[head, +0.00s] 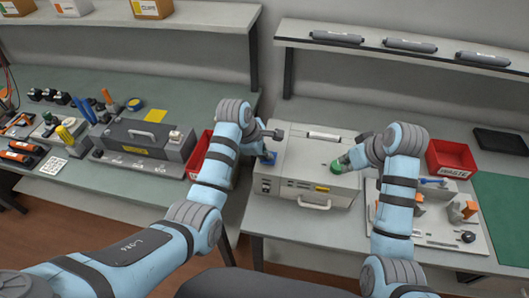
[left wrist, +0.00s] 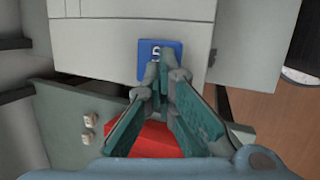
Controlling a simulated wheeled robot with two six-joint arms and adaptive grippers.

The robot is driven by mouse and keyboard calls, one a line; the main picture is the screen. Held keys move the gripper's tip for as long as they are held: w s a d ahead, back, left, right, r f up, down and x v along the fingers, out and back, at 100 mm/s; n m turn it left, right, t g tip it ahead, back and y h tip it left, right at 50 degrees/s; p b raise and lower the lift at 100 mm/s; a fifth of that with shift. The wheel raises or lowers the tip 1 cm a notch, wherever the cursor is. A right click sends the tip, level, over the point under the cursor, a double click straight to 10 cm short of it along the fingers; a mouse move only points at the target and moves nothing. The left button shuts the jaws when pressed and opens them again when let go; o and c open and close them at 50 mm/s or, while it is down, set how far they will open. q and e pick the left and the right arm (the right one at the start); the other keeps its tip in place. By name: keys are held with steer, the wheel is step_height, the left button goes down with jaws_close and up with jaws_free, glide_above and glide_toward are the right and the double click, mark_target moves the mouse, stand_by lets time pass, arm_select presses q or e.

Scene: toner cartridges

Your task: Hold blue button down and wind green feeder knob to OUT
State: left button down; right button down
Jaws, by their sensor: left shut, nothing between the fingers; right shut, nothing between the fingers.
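The light grey machine (head: 300,160) stands on the right bench, with a handle on its front. A blue square piece with a white mark (left wrist: 145,69) shows in the left wrist view on the machine's edge. My left gripper (left wrist: 160,62) is shut, with its fingertips over the blue piece and partly hiding it; whether it is pressed down I cannot tell. The green feeder knob (head: 336,167) is on the machine's right side. My right gripper (head: 347,161) is shut and empty, right at the knob; contact is unclear. The knob's OUT mark is not readable.
A red WASTE bin (head: 451,157) and a grey tray with parts (head: 430,235) are right of the machine. Another red bin (head: 200,153) stands left of it. A dark grey unit (head: 140,145) and tools sit on the left bench. A shelf with several cartridges (head: 410,46) is behind.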

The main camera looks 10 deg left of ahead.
mark_target(347, 179)
steer(key=d+f, duration=0.1)
steer(key=f, duration=0.1)
steer(key=w+f, duration=0.1)
steer(key=f, duration=0.1)
steer(key=w+d+f, duration=0.1)
steer(key=f, duration=0.1)
steer(key=shift+d, duration=0.35)
steer(key=shift+a, duration=0.2)
stand_by(0.5)
steer(key=shift+s+a, duration=0.2)
steer(key=shift+a, duration=0.05)
steer(key=shift+s+a, duration=0.15)
steer(key=shift+a, duration=0.05)
steer(key=shift+s+a, duration=0.15)
steer(key=shift+a, duration=0.3)
steer(key=shift+s+a, duration=0.1)
steer(key=shift+a, duration=0.25)
steer(key=shift+s, duration=0.1)
stand_by(0.4)
